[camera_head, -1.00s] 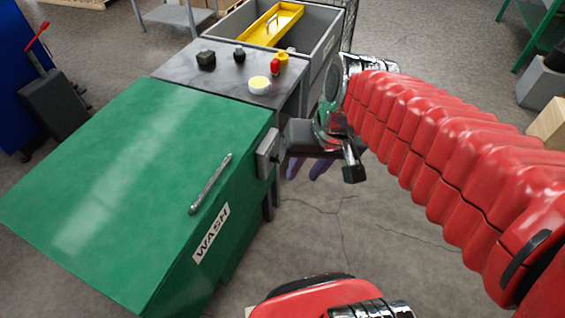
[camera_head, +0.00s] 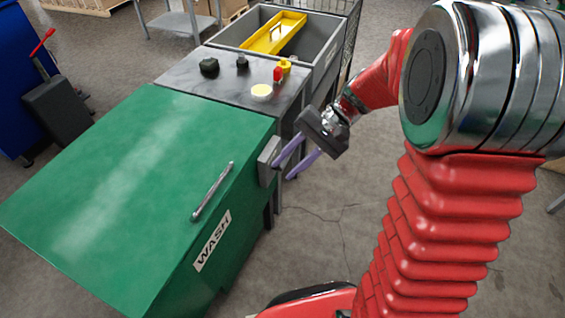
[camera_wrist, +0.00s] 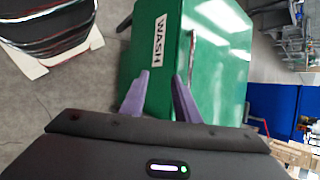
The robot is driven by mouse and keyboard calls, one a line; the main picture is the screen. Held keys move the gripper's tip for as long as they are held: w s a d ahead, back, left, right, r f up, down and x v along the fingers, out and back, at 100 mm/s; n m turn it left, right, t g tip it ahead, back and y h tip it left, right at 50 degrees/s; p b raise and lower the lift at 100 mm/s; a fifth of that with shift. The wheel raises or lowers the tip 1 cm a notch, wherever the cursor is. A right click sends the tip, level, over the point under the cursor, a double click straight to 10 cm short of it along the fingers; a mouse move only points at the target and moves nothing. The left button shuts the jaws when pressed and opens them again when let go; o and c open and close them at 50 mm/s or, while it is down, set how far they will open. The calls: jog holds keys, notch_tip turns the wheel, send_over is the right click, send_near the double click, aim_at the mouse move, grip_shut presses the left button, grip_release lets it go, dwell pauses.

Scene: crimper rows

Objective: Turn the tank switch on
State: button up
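The green tank (camera_head: 130,190) with a WASH label and a bar handle (camera_head: 212,190) on its lid stands at the left in the head view; its lid is down. A small grey switch box (camera_head: 268,158) sits on the tank's right side; I cannot make out its on or off position. My gripper (camera_head: 282,171) has its purple fingers apart and empty, pointing at the tank's side close by the box. I cannot tell if they touch it. In the wrist view the fingers (camera_wrist: 162,76) stand apart before the green tank (camera_wrist: 158,85); the switch is not clear there.
A grey bench (camera_head: 190,76) behind the tank holds dark knobs, a red and yellow part and a pale yellow disc (camera_head: 261,92). Beyond is a grey basin (camera_head: 325,50) with a yellow tray (camera_head: 272,33). The floor right of the tank is clear.

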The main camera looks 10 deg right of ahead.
jog(key=w+d+f+m+t+y, duration=0.1)
jog(key=w+d+f+m+y, duration=0.2)
jog(key=w+f, duration=0.25)
jog(key=w+d+f+m+t+y, duration=0.2)
jog(key=w+d+f+m+y, duration=0.15)
jog(key=f, duration=0.35)
jog(key=m+t, duration=0.6)
jog(key=t, duration=0.2)
send_near(281, 169)
jog(key=v, duration=0.5)
jog(key=shift+a+r, duration=0.1)
jog(key=shift+w, duration=0.1)
jog(key=x, duration=1.3)
jog(key=shift+w+a, duration=0.2)
jog(key=shift+a, duration=0.15)
grip_shut()
